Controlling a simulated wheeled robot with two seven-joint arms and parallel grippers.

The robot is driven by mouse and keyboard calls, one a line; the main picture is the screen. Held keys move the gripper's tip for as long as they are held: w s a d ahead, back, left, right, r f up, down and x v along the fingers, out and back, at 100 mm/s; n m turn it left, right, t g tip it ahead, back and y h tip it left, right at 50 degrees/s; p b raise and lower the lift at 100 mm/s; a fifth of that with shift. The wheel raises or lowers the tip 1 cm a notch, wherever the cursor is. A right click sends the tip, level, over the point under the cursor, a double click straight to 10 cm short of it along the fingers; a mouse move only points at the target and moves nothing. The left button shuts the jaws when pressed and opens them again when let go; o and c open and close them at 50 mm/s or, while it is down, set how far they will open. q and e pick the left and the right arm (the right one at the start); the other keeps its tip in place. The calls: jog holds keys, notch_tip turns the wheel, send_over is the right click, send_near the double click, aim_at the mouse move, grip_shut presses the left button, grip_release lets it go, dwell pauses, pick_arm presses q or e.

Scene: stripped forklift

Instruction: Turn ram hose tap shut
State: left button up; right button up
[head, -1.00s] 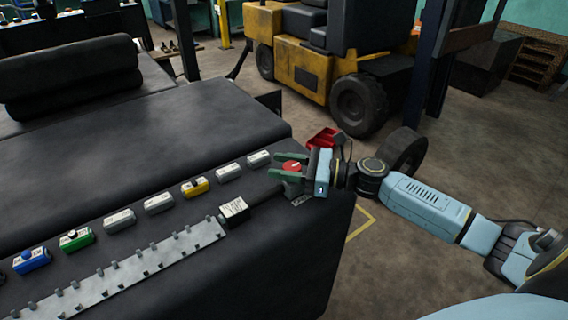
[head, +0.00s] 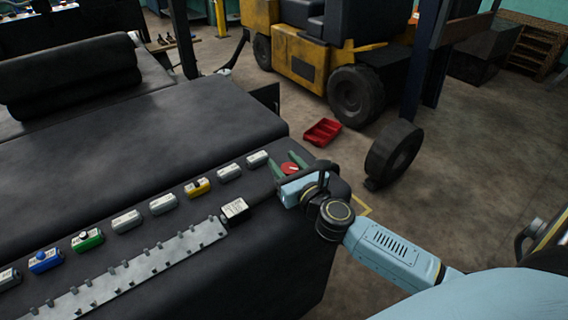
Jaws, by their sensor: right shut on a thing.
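The ram hose tap has a round red handle (head: 289,168) and sits at the right end of the dark bench surface, beyond the row of small blocks. My right gripper (head: 288,164) is shut on the red handle, with one green finger on each side of it. The gripper's pale blue body and wrist hide the tap's lower part. My left gripper is not in view.
Several small coloured blocks line the bench. A red tray (head: 322,131) and a black wheel (head: 394,152) are on the floor behind. The yellow forklift (head: 300,58) stands farther back.

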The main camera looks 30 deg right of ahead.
jog(key=m+h, duration=0.1)
jog(key=h, duration=0.1)
jog(key=m+h, duration=0.1)
jog(key=h, duration=0.1)
jog(key=m+g+h, duration=0.1)
jog(key=m, duration=0.1)
jog(key=shift+d+h+b, duration=0.25)
jog(key=shift+h+b, duration=0.05)
jog(key=shift+h, duration=0.1)
jog(key=m+g+h, duration=0.1)
jog(key=m+g+h+b, duration=0.1)
jog(key=h, duration=0.1)
jog(key=shift+s+d+m+h, duration=0.15)
jog(key=shift+d+m+h, duration=0.05)
jog(key=shift+m+h, duration=0.1)
jog(key=shift+d+m+g+h+b, duration=0.1)
jog(key=shift+m+g+h+b, duration=0.4)
jog(key=shift+g+h+b, duration=0.25)
jog(key=shift+r, duration=0.15)
jog(key=o, duration=1)
jog(key=shift+c, duration=0.2)
jog(key=shift+s, duration=0.1)
